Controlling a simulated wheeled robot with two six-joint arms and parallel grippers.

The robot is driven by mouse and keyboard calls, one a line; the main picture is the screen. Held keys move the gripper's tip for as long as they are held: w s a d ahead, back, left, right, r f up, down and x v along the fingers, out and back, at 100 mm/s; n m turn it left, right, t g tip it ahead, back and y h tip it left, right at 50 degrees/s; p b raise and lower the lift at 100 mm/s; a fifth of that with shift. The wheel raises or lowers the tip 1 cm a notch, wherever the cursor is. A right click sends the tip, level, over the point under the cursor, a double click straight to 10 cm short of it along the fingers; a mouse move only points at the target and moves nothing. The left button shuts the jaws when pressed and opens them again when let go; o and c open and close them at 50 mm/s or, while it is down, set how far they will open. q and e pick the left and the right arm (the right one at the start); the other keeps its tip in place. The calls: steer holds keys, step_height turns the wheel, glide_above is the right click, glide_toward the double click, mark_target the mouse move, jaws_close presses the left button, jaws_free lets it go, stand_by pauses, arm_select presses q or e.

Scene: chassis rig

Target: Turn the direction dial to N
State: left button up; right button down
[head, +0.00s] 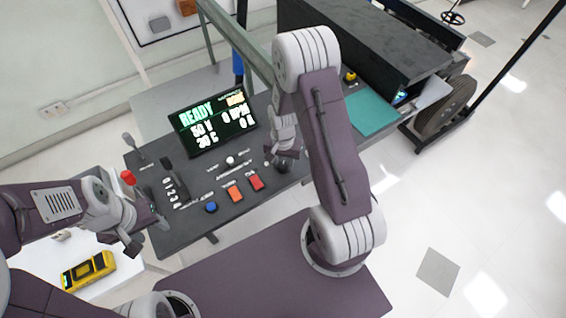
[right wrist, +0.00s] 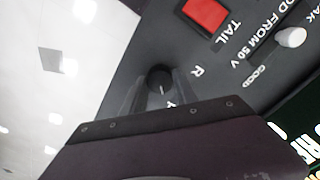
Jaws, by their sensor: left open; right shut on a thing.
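The direction dial (right wrist: 160,79) is a round black knob with a thin white mark in the right wrist view. The mark points down the picture, toward my gripper's body. The letter R is printed to the right of the knob, and another letter below it is partly hidden, so I cannot read it surely. My right gripper (right wrist: 158,92) is shut on the dial, one finger on each side. In the head view my right gripper (head: 284,160) is at the right part of the dark console (head: 215,212). My left gripper (head: 148,233) is open and empty by the console's left edge.
A display (head: 213,120) reading READY stands at the console's back. Blue (head: 211,207), orange (head: 235,195) and red (head: 257,183) buttons lie left of the right gripper. A red-topped lever (head: 128,177) is near the left arm. A yellow device (head: 88,270) lies on a white surface.

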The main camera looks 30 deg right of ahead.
mark_target(283, 165)
steer(key=n, duration=0.4)
steer(key=shift+p, duration=0.4)
steer(key=n, duration=0.4)
steer(key=shift+n+p, duration=0.3)
steer(key=shift+n, duration=0.2)
steer(key=c, duration=0.9)
jaws_free()
steer(key=shift+c, duration=0.2)
step_height(283, 165, up, 9)
